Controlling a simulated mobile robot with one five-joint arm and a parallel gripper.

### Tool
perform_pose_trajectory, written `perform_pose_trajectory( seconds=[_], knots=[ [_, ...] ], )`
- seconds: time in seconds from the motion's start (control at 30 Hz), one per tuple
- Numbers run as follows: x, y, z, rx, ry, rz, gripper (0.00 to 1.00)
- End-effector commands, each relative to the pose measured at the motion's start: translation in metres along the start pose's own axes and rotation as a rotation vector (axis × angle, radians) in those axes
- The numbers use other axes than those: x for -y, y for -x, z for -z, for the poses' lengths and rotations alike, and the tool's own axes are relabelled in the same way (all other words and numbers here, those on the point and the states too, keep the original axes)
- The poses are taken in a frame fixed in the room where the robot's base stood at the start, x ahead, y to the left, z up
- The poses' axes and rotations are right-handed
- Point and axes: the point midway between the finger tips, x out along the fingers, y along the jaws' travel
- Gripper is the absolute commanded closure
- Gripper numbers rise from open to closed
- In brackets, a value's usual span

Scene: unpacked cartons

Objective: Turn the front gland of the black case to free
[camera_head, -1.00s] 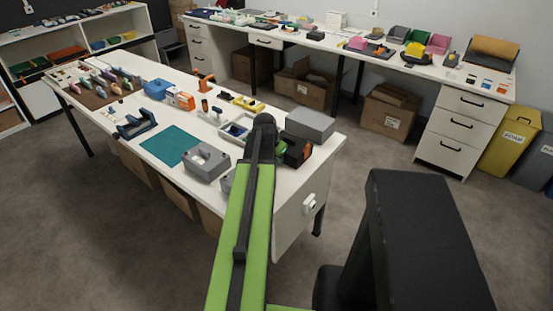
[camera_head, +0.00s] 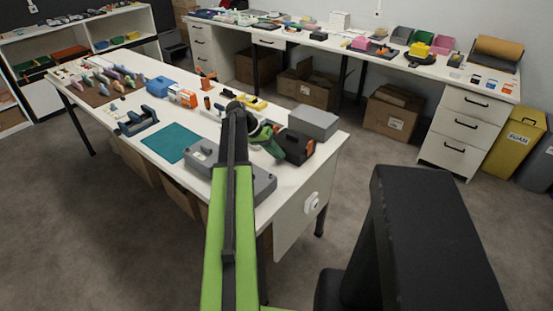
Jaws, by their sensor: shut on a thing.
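The black case (camera_head: 301,148) sits near the right end of the white table, with a small orange-red mark on its side. My gripper (camera_head: 281,155), green and dark, reaches the case's left side from the end of my arm. Its jaws are shut on a small part there, which looks to be the front gland. The gland itself is hidden by the jaws and too small to make out, so I cannot tell its angle.
A grey box (camera_head: 313,121) stands just behind the case. A larger grey housing (camera_head: 262,186) lies in front, partly behind my arm. A teal mat (camera_head: 171,143) and blue-grey vise (camera_head: 137,121) are further left. The table's right edge is close to the case.

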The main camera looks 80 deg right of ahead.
Motion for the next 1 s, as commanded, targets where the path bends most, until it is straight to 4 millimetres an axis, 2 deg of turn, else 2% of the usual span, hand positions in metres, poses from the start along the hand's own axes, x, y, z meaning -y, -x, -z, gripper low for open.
perform_pose_trajectory(
  seconds=[0.03, 0.4, 0.97, 1.0],
  knots=[
    [0.0086, -0.0030, 0.0030, -0.010, 0.014, -0.023, 1.00],
    [0.0086, -0.0018, 0.0021, -0.008, 0.078, -0.179, 1.00],
    [0.0068, 0.0001, 0.0020, -0.006, 0.088, -0.208, 1.00],
    [0.0068, 0.0000, 0.0020, -0.006, 0.088, -0.208, 0.75]
  ],
)
